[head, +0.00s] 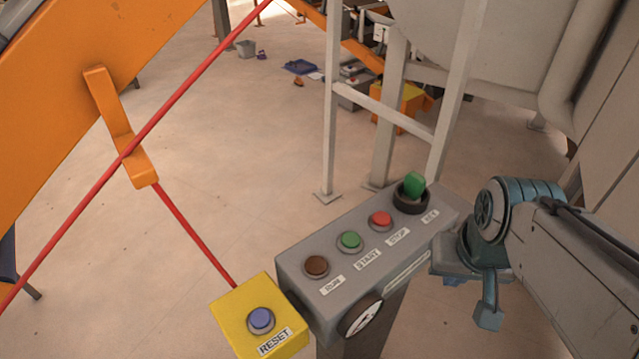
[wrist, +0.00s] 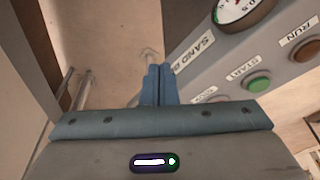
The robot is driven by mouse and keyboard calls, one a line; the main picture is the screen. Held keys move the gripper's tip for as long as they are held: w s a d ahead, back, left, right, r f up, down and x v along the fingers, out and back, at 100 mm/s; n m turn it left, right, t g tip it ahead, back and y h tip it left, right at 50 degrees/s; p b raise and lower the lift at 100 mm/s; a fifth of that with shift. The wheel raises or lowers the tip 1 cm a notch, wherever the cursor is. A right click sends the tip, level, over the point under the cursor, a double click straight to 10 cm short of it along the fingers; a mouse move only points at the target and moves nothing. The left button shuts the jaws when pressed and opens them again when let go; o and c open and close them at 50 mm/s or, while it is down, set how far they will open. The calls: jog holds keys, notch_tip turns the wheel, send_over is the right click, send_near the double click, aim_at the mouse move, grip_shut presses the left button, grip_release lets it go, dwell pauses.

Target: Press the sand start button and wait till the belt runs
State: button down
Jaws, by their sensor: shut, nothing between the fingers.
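The sand control box (head: 290,268) is grey and stands on a post in the head view. Its green START button (head: 350,241) sits between the dark brown RUN lamp (head: 316,266) and the red STOP button (head: 380,220). The RUN lamp looks unlit. My gripper (head: 488,316) is shut and empty, to the right of the box and apart from the buttons. In the wrist view the shut blue fingers (wrist: 158,84) are beside the box's "SAND" label (wrist: 194,54).
A green selector knob (head: 413,184) stands up at the box's far end. A round gauge (head: 363,316) is on the box's front. A yellow RESET box (head: 232,314) with a blue button and red cord is at left. White frame legs (head: 332,130) stand behind.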

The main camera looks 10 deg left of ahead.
jog(key=w+a+r+m+g+b, duration=0.1)
jog(key=w+a+r+m+b, duration=0.1)
jog(key=w+a+r, duration=0.45)
notch_tip(320, 180, up, 5)
jog(key=m+g+b, duration=0.1)
jog(key=m+g, duration=0.1)
send_over(351, 239)
jog(key=shift+a, duration=0.35)
jog(key=shift+f, duration=0.1)
jog(key=f, duration=1.4)
jog(key=shift+d+b, duration=0.2)
jog(key=shift+b, duration=0.2)
